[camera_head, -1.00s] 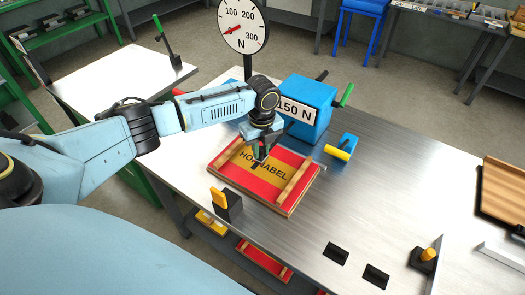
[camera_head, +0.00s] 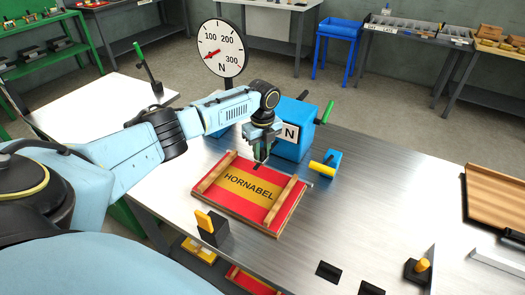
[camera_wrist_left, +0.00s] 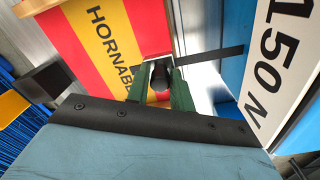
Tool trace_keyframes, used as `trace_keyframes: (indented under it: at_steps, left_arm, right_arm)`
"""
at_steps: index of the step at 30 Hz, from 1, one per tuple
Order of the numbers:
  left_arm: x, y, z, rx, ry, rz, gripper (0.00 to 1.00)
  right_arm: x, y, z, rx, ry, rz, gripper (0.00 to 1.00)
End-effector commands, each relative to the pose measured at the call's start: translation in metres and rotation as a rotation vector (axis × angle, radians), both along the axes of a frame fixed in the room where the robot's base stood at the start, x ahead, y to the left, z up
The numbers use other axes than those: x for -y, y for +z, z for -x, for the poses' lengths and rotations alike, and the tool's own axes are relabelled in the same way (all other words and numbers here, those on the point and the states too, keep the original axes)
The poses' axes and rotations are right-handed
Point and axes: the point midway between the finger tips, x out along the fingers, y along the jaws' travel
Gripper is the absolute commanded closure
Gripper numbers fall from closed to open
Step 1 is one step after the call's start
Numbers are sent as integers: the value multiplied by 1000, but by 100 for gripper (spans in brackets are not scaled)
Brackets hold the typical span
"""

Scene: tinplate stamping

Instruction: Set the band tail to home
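The band tail is a thin dark strip with a dark rounded end (camera_wrist_left: 160,78), seen in the left wrist view. The strip (camera_wrist_left: 212,54) runs right from the fingers toward the blue block. My left gripper (camera_wrist_left: 160,90) has its green fingers closed around the dark end. In the head view my left gripper (camera_head: 262,153) is just above the far edge of the red and yellow HORNABEL panel (camera_head: 240,205), beside the blue 150 N box (camera_head: 297,150). A short dark piece (camera_head: 258,166) shows under the fingers. My right gripper is not in view.
A round force dial (camera_head: 221,48) stands behind the arm, its red needle at the lower left. A small blue block with a yellow roller (camera_head: 324,166) is right of the panel. A black block with a yellow top (camera_head: 211,226) stands in front.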

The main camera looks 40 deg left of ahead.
Motion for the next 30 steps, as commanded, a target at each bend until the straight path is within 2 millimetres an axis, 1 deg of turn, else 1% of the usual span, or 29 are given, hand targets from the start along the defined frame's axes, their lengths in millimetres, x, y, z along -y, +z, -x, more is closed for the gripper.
trace_keyframes:
  at_steps: [1,3,4,8,12,16,20,24,30]
  left_arm:
    - [0,0,0,0,0,0,70]
    - [0,0,0,0,0,-1,61]
    - [0,0,0,0,0,-1,58]
    - [0,0,0,0,0,-1,58]
    - [0,1,0,1,0,-1,58]
    - [0,10,-1,3,0,0,58]
    - [0,34,-2,4,-1,-1,58]
    - [0,67,-3,6,-1,-1,58]
    - [0,108,-4,5,0,-2,58]
  right_arm:
    - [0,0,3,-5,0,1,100]
    - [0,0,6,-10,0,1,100]
    - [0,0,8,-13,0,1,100]
    - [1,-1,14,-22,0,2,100]
    - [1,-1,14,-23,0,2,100]
    - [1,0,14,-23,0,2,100]
    - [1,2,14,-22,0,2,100]
    - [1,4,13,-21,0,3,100]
    - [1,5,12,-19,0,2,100]
